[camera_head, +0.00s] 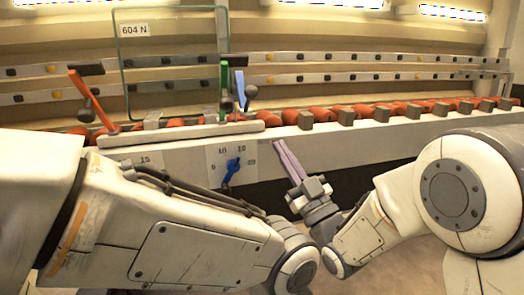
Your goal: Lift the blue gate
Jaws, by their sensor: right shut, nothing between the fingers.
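A thin upright blue piece (240,84), which looks like the blue gate, stands at the machine's near rail, just right of a green upright piece (224,85). A dark ball-ended handle beside it covers part of it. My right gripper (280,144) is shut and empty, pointing up and left in front of the white front panel. It is lower and to the right of the blue piece, apart from it. My left arm crosses the lower left of the head view; its gripper is out of view.
A blue dial knob (232,172) sits on a numbered plate on the front panel. An orange lever (90,99) leans at the left. A row of red-orange rollers (290,117) runs along the machine. A green wire frame (119,70) stands behind.

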